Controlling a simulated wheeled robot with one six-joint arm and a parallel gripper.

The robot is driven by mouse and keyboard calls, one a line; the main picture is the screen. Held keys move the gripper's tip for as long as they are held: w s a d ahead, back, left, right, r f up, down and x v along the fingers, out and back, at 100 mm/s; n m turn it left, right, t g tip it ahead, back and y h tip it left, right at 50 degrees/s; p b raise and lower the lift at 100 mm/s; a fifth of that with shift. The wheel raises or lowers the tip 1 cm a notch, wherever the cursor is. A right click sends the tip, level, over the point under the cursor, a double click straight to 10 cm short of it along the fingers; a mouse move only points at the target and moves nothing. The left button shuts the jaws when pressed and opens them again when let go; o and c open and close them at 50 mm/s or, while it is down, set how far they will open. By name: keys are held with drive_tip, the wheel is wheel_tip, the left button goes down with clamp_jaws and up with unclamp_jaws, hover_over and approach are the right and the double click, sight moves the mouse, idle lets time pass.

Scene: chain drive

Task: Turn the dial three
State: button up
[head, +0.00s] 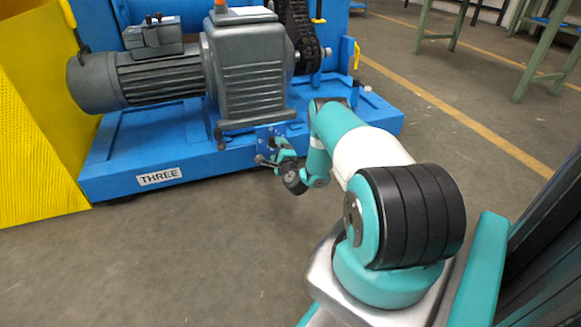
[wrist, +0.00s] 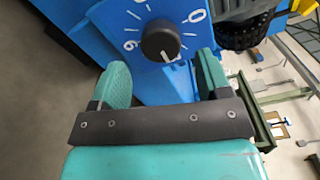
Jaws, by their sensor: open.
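The dial is a round black knob (wrist: 160,40) with a white pointer mark on its lower edge in the wrist view. It sits on a blue panel with white numerals around it, some cut off or hard to read. A white label reading THREE (head: 160,177) is on the blue base in the head view. My gripper (wrist: 163,66) is open, its two green fingers apart with nothing between them that I can see held. The knob shows just beyond the fingertips, between their lines. In the head view my gripper (head: 277,160) is in front of the small blue panel (head: 283,131), whose face is mostly hidden.
The blue base (head: 115,155) carries a grey motor and gearbox (head: 250,75) with a black chain (head: 304,35) at its right. A yellow guard (head: 35,120) stands at the left. Green table legs (head: 535,62) are at the back right. The floor in front of the base is clear.

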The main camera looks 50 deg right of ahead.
drive_tip(key=p+v, duration=1.3)
drive_tip(key=p, duration=0.2)
drive_tip(key=shift+s+p, duration=0.15)
drive_tip(key=shift+p, duration=0.2)
drive_tip(key=shift+a, duration=0.1)
